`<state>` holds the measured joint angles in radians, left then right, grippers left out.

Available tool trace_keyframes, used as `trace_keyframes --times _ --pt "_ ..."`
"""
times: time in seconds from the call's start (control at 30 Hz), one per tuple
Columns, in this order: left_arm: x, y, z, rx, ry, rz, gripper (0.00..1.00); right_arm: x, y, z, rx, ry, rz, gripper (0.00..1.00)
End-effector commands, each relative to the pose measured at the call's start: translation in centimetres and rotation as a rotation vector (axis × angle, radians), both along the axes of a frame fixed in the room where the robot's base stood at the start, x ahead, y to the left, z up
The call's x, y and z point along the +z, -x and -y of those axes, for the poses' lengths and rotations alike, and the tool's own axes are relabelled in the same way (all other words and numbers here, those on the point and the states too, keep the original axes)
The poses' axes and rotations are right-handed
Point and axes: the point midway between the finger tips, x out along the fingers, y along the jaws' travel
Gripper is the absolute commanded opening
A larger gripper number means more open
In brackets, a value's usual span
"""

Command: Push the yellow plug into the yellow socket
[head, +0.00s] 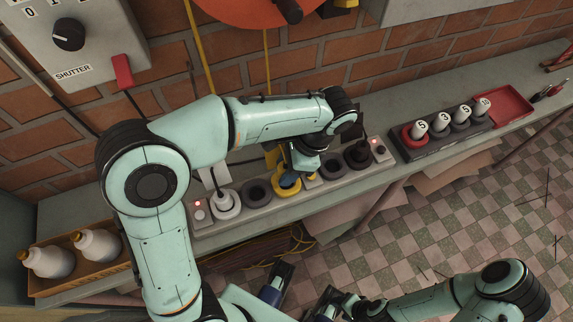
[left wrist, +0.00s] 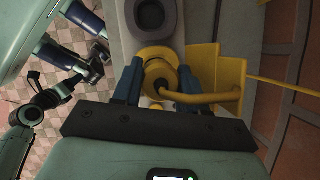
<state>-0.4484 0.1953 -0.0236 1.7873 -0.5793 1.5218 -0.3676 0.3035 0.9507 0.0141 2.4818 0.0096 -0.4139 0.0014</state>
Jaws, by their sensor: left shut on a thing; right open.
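The yellow socket (head: 287,187) is a round ring in the long grey strip (head: 240,222) on the bench. My left gripper (head: 303,170) points down just over it. The left wrist view shows the blue fingers (left wrist: 159,82) shut on the yellow plug (left wrist: 158,74), with its yellow cable (left wrist: 205,97) running off to the right. The yellow socket (left wrist: 153,52) shows around and beyond the plug there. The fingers hide how deep the plug sits. My right gripper (head: 299,296) is open and empty, low in front of the bench.
A white socket with a plug (head: 222,201), a grey socket (head: 257,191), a dark socket (head: 332,164) and a black socket (head: 358,157) share the strip. Numbered pegs in a rack (head: 440,144), a red tray (head: 505,106) and a crate of bottles (head: 82,277) stand on the bench.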

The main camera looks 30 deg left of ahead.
Motion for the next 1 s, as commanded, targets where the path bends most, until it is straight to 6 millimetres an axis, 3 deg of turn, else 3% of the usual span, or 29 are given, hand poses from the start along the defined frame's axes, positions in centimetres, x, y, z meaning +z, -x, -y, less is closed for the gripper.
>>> trace_keyframes --times 1.0 --pt "-0.25 -0.03 0.00 0.000 0.000 0.000 0.12 0.49 -0.08 0.00 0.000 0.000 0.001 0.51"
